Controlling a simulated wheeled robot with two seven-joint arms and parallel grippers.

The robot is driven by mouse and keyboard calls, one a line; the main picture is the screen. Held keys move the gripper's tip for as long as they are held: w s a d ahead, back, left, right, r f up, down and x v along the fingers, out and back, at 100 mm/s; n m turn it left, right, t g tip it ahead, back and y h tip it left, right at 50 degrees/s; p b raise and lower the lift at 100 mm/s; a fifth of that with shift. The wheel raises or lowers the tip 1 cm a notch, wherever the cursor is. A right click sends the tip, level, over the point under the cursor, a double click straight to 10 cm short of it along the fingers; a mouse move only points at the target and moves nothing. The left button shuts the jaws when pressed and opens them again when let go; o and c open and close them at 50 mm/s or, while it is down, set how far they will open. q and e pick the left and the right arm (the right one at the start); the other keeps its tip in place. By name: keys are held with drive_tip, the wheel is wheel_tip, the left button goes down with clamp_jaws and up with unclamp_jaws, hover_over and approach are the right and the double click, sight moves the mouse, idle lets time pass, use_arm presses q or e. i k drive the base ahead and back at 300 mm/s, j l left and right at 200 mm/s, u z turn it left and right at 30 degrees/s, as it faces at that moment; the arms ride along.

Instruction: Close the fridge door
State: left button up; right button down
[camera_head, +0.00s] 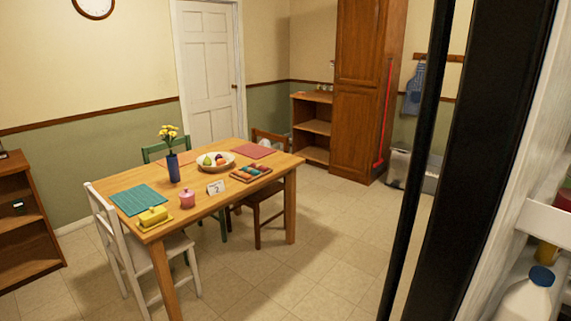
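The fridge door (481,150) stands open at the right of the head view, seen close up and nearly edge-on. Its black edge runs from top to bottom of the picture. A long black bar handle (418,150) stands off its outer face on the left. Its white inner side (520,170) faces right and holds shelf bins (548,218). A white jug with a blue cap (528,296) sits in the lower part. The fridge body and the hinge are out of view. Neither of my grippers is in view.
A wooden table (228,195) with chairs stands left of centre, bearing a fruit bowl (215,162), a flower vase (173,166) and placemats. A tall wooden cabinet (365,95) and a metal bin (398,165) stand behind. Tiled floor (325,245) lies clear between table and fridge door.

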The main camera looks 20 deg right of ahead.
sight(508, 152)
drive_tip(key=i+j+z, duration=0.1)
drive_tip(key=z, duration=0.4)
drive_tip(key=i+j+z, duration=0.15)
drive_tip(key=z, duration=0.3)
drive_tip(key=i+j+z, duration=0.2)
drive_tip(key=z, duration=0.3)
drive_tip(key=j+z, duration=0.25)
drive_tip(key=z, duration=0.2)
drive_tip(key=i+j+z, duration=0.2)
drive_tip(key=j+z, duration=0.15)
drive_tip(key=i+j+z, duration=0.1)
drive_tip(key=j+z, duration=0.25)
drive_tip(key=i+j+z, duration=0.1)
drive_tip(key=j+z, duration=0.25)
